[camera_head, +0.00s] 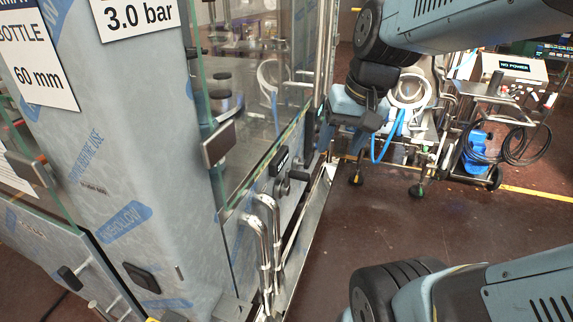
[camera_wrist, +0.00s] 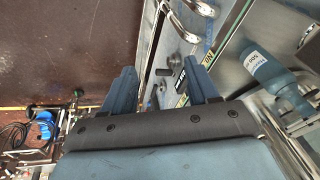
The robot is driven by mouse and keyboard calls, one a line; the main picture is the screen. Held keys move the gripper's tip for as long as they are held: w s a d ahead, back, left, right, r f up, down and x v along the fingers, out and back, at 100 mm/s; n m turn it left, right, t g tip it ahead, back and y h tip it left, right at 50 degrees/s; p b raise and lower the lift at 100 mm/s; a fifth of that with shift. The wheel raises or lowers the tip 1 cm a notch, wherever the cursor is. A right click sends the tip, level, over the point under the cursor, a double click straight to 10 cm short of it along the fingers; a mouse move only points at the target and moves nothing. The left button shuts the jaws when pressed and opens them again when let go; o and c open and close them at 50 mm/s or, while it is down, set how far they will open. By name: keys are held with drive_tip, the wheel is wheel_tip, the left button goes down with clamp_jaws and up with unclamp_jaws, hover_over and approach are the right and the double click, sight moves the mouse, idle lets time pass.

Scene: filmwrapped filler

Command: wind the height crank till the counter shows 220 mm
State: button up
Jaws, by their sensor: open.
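A dark crank knob (camera_head: 284,187) sticks out from the steel lower front of the wrapped machine in the head view. A small black counter window (camera_head: 281,161) sits just above it; its digits are too small to read. In the wrist view the grey crank handle (camera_wrist: 164,72) shows beyond the gap between my fingers, and the dark counter (camera_wrist: 181,76) is to its right. My gripper (camera_wrist: 162,78) is open, with nothing visible between its two blue fingers. In the head view my gripper (camera_head: 328,136) is beside the machine front, to the upper right of the knob.
Bent steel pipes (camera_head: 266,235) stand left of the crank, below glass panels (camera_head: 262,165). A blue bottle (camera_wrist: 264,64) shows in the wrist view. A wheeled cart (camera_head: 485,110) with hoses and a blue pump (camera_head: 474,152) stands behind right. Open brown floor (camera_head: 440,225) lies right of the machine.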

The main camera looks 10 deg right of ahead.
drive_tip(key=w+a+f+m+g+y, duration=0.1)
drive_tip(key=w+f+m+g+y, duration=0.35)
drive_tip(key=w+f, duration=0.2)
drive_tip(key=m+t+y, duration=0.9)
drive_tip(key=m+t, duration=0.3)
drive_tip(key=m, duration=0.6)
approach(299, 176)
drive_tip(key=x, duration=0.7)
drive_tip(key=w+f+x, duration=0.1)
drive_tip(key=x, duration=0.2)
drive_tip(key=shift+w+d, duration=0.15)
drive_tip(key=shift+d, duration=0.05)
drive_tip(key=shift+c, duration=0.4)
clamp_jaws()
